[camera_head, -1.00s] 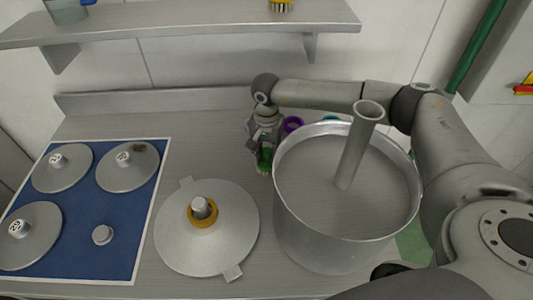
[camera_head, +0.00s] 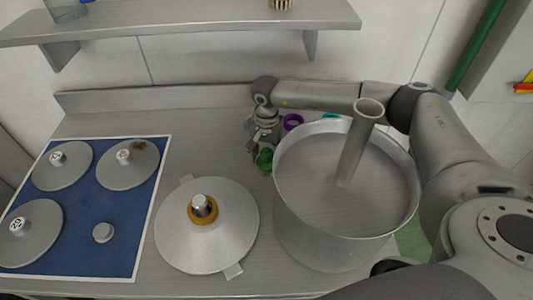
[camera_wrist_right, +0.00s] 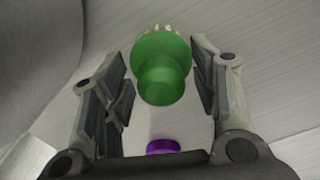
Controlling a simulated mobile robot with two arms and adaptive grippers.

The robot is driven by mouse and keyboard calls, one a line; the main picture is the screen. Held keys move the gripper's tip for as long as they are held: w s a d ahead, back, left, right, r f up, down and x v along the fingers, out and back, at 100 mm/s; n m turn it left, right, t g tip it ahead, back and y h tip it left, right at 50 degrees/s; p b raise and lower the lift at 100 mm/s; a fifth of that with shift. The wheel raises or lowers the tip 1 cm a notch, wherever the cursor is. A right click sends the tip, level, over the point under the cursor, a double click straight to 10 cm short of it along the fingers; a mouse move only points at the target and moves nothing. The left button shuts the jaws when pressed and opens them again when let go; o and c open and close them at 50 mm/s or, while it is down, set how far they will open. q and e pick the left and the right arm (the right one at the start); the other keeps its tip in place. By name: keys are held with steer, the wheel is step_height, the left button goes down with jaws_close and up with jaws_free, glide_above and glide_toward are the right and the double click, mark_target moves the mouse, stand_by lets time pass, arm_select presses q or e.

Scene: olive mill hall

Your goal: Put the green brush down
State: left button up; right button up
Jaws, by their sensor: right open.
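The green brush (camera_head: 265,160) is on the steel counter, just left of the big steel pot. In the right wrist view the green brush (camera_wrist_right: 161,66) sits between the two fingers, with pale bristles at its far edge. My right gripper (camera_head: 259,150) is around the brush and open. In the wrist view gaps show between both fingers of the right gripper (camera_wrist_right: 163,85) and the brush. My left gripper is in neither view.
The steel pot (camera_head: 290,225) with an upright tube stands close right of the brush. A round lid-like disc (camera_head: 235,250) with an orange ring lies in front. A purple ring-shaped item (camera_head: 292,121) is behind. A blue mat (camera_head: 75,222) with several weights lies left. A shelf (camera_head: 200,24) hangs above.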

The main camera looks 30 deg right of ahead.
steer(key=shift+w+r+b, duration=0.1)
steer(key=shift+r+b, duration=0.25)
steer(key=shift+r, duration=0.15)
step_height(320, 180, up, 11)
steer(key=b, duration=0.3)
steer(key=shift+r, duration=0.1)
